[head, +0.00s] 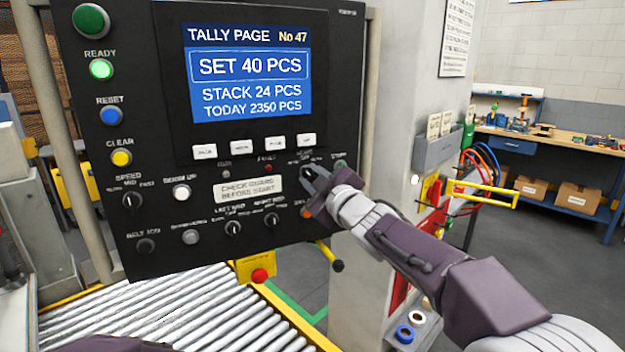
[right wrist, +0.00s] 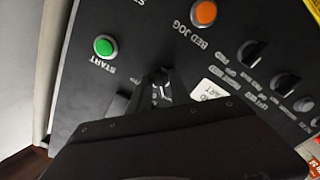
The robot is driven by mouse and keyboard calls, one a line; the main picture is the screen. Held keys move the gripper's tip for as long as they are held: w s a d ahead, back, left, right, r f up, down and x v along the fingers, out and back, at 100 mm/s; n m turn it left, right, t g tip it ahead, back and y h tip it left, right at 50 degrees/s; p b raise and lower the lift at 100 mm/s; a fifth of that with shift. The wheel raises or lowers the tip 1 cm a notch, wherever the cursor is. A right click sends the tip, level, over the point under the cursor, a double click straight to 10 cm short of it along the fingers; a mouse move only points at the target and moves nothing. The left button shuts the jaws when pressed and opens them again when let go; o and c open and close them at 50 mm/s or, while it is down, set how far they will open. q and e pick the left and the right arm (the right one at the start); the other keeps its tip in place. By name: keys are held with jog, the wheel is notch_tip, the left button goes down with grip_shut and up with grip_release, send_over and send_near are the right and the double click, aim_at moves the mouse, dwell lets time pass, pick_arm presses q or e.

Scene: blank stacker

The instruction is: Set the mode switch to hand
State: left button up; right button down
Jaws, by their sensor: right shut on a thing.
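The black control panel (head: 150,215) fills the left and middle of the head view. My right gripper (head: 313,180) reaches its lower right part from the right and is shut on a small dark knob, the mode switch. In the right wrist view the mode switch (right wrist: 160,86) shows between the fingertips of my right gripper (right wrist: 150,92). Its label is mostly hidden and too small to read, so I cannot tell its setting. My left gripper is not in view.
The green start button (right wrist: 104,46) and orange bed jog button (right wrist: 204,13) sit close to the gripped knob. A lit screen (head: 250,75) is above. A roller conveyor (head: 190,310) lies below the panel. A workbench (head: 560,140) stands far right; open floor lies before it.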

dwell(0.5)
jog(key=c, duration=1.5)
grip_release()
jog(key=v, duration=0.9)
